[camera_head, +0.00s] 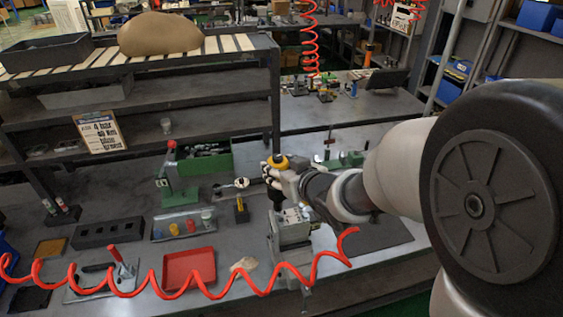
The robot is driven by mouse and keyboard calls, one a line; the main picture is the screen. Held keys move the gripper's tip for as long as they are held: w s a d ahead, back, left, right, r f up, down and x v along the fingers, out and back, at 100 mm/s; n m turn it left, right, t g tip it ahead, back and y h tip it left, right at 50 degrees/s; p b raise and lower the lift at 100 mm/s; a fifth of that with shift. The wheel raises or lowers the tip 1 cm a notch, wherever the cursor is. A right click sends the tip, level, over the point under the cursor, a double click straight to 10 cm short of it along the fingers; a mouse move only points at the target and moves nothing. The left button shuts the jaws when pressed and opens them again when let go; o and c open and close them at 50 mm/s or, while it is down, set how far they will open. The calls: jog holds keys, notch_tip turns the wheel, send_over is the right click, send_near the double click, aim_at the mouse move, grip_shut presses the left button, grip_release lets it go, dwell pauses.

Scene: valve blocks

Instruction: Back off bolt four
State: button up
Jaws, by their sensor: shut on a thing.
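My gripper (273,174) is at the centre of the view, at the end of my arm reaching in from the right. It is shut on a yellow-topped dark tool (279,162), held roughly upright. The tool's dark lower end points down at the grey valve block (291,230). I cannot tell whether its tip touches a bolt. The block stands upright on the bench. Its individual bolts are too small and partly hidden, so bolt four cannot be picked out.
A red tray (189,269), a tray with coloured pieces (184,225) and a black block with holes (110,233) lie to the left. A green press with a red knob (178,175) stands behind. A red coiled hose (255,290) crosses the front. A dark mat (372,236) is at right.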

jog(key=shift+f+b, duration=0.85)
jog(key=shift+b, duration=0.1)
dwell(1.6)
jog(key=shift+s+f, duration=0.1)
jog(key=shift+f, duration=0.3)
dwell(1.1)
jog(key=shift+r, duration=0.25)
dwell(1.9)
jog(key=shift+r+p, duration=0.55)
notch_tip(320, 180, up, 6)
jog(key=p, duration=0.5)
jog(key=shift+r, duration=0.25)
jog(key=shift+f, duration=0.1)
